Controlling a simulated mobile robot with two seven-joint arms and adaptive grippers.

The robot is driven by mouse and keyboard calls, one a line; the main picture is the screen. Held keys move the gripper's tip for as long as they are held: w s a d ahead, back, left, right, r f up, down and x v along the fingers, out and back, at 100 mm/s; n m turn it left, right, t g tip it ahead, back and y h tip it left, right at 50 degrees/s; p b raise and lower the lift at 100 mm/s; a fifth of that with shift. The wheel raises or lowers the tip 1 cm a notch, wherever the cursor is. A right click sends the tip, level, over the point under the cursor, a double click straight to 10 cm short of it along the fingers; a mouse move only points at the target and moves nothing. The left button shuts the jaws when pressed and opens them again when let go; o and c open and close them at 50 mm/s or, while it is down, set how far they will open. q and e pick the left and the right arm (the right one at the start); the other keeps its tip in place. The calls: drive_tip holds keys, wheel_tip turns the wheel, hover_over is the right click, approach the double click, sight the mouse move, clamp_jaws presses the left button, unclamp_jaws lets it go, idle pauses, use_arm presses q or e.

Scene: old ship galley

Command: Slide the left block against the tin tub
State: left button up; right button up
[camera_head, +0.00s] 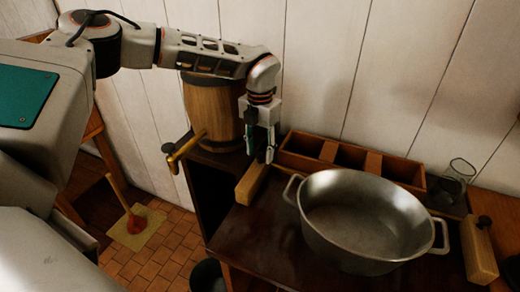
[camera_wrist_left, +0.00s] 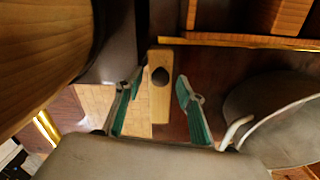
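The left block (camera_head: 252,183) is a pale wooden bar on the dark counter, left of the tin tub (camera_head: 365,262) and apart from its left handle. In the left wrist view the left block (camera_wrist_left: 160,113) has a dark round knob on top. My left gripper (camera_head: 262,152) is above the block's far end. In the wrist view the left gripper (camera_wrist_left: 160,82) has its fingers apart, one on each side of the block, with gaps showing. The tub (camera_wrist_left: 275,112) is to the right there. My right gripper is not recognisable in view.
A wooden box with compartments (camera_head: 338,153) stands behind the tub. A barrel with a tap (camera_head: 213,110) is at the left. A second block (camera_head: 478,252) and a glass (camera_head: 457,172) are at the right. The counter's left edge is close to the left block.

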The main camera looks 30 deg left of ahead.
use_arm(q)
clamp_jaws()
drive_tip(key=shift+d, duration=0.2)
drive_tip(key=d, duration=0.9)
drive_tip(key=w+d+b, duration=0.1)
drive_tip(key=d, duration=0.4)
drive_tip(key=shift+d, duration=0.25)
unclamp_jaws()
